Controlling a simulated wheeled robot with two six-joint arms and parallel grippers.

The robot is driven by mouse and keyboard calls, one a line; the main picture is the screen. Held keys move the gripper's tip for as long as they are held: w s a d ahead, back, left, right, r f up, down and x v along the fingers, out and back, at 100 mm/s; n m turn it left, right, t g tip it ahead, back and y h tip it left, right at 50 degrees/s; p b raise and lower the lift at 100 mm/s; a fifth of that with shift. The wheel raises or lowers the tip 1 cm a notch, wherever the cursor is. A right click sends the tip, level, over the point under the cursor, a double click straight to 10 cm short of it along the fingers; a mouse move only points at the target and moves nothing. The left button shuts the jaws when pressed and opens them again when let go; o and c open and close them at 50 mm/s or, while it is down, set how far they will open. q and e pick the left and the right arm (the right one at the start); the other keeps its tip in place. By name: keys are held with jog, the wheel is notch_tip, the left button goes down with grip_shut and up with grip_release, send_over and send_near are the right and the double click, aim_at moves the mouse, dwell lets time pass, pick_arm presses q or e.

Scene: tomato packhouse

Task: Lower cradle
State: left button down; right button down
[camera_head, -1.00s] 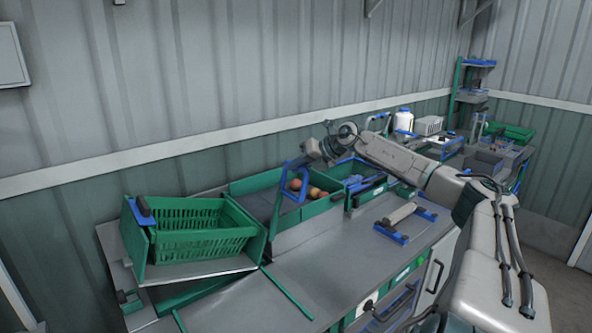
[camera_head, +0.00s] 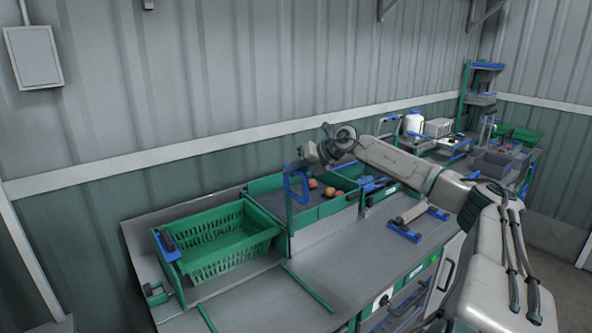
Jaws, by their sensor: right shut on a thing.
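The cradle (camera_head: 176,278) is at the left of the bench and carries a green slatted crate (camera_head: 232,262), which looks empty. A blue bracket with a dark grip stands at the cradle's left end. My right gripper (camera_head: 303,168) is shut on a blue loop handle (camera_head: 288,188) beside the cradle's right end. The gripper's fingers are small here and partly hidden by the wrist. My left gripper is not in view.
A green-walled bin (camera_head: 330,206) with several tomatoes lies right of the handle. A blue-ended roller stand (camera_head: 405,232) is farther right. Thin green rails (camera_head: 305,287) lie on the bench front; bare grey bench (camera_head: 350,255) is between. My right arm spans the right side.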

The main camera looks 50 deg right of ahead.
jog(key=shift+a+f, duration=0.2)
dwell(0.3)
